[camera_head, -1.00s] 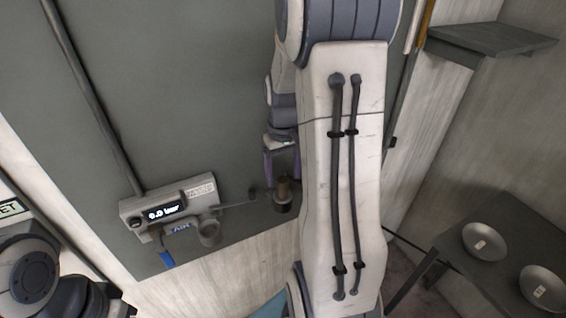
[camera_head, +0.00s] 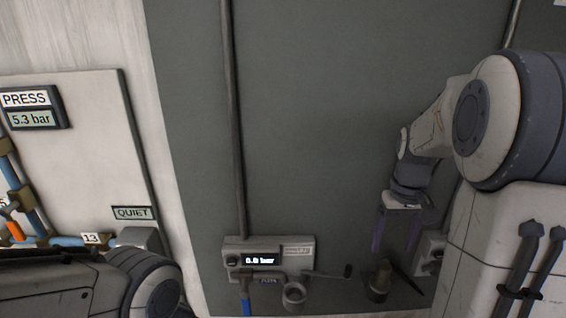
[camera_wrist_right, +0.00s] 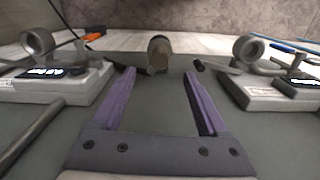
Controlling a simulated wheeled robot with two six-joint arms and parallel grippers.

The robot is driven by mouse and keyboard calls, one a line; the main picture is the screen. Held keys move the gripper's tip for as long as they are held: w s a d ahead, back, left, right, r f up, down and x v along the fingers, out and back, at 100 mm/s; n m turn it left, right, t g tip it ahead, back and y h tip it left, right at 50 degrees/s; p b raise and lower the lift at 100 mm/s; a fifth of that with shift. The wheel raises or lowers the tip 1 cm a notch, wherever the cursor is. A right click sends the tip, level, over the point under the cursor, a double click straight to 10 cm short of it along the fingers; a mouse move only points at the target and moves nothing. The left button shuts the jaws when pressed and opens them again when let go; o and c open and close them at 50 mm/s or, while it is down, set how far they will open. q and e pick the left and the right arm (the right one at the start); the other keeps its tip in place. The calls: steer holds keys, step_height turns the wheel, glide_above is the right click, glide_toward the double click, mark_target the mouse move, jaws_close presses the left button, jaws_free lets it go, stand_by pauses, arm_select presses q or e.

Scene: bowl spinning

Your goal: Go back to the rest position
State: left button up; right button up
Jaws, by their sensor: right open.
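My right gripper (camera_head: 398,232) hangs at the right of the head view, with its purple fingers spread apart and nothing between them. It also shows open in the right wrist view (camera_wrist_right: 163,85). A dark cup-like holder with a brownish top (camera_head: 379,280) stands just below its fingertips in the head view, and past the fingertips in the wrist view (camera_wrist_right: 159,53); it looks apart from them. Part of my left arm lies at the lower left of the head view, but its gripper is out of view.
A wall gauge box (camera_head: 268,260) with a lit display, a ring holder (camera_head: 294,293) and a blue-handled tool (camera_head: 246,301) are left of the holder. A vertical pipe (camera_head: 232,120) runs above the box. A pale panel (camera_head: 85,150) with PRESS and QUIET signs is at left.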

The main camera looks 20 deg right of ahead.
steer(key=s+a+f+n+b, duration=0.2)
steer(key=a+n, duration=0.3)
steer(key=a, duration=1.3)
steer(key=s+a+f+n, duration=0.2)
steer(key=s+a, duration=0.4)
steer(key=s, duration=0.1)
steer(key=s+a+f+n+y+b, duration=0.1)
steer(key=s+a+n, duration=0.2)
steer(key=s+a, duration=0.4)
steer(key=shift+f, duration=0.4)
